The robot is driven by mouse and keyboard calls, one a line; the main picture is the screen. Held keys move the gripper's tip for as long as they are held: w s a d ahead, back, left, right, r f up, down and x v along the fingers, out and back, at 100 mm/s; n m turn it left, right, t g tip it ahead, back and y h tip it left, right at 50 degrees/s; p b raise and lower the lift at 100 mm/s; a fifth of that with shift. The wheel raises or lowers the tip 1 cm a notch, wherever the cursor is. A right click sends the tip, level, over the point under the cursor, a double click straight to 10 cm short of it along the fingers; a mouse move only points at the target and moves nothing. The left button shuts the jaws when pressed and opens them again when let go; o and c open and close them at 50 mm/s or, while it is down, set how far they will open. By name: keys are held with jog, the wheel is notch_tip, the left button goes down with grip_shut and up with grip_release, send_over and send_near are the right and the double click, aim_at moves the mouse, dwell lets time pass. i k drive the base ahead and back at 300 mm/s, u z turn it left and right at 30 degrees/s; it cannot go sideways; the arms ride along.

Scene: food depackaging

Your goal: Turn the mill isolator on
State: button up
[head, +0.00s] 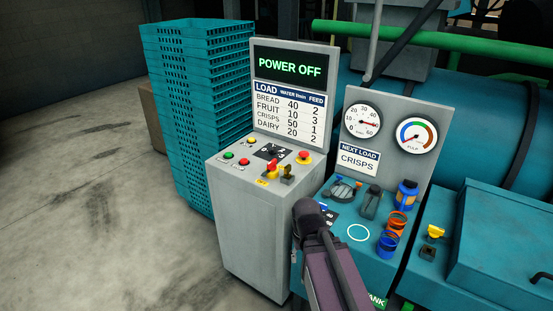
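The grey control cabinet (250,222) stands in the middle of the head view. Its screen (289,66) reads POWER OFF in green. On its sloping top is a black plate (270,151) with a small red part, which looks like the isolator; its labels are too small to read. My dark arm reaches up from the bottom and ends in front of the teal panel, right of the cabinet. No gripper fingers can be made out.
A teal panel (340,238) with gauges, a valve and coloured cups adjoins at right. Stacked teal crates (180,110) stand behind left. The left floor is clear.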

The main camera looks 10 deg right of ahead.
aim_at(271, 166)
jog(key=i, duration=0.9)
jog(key=u, duration=0.05)
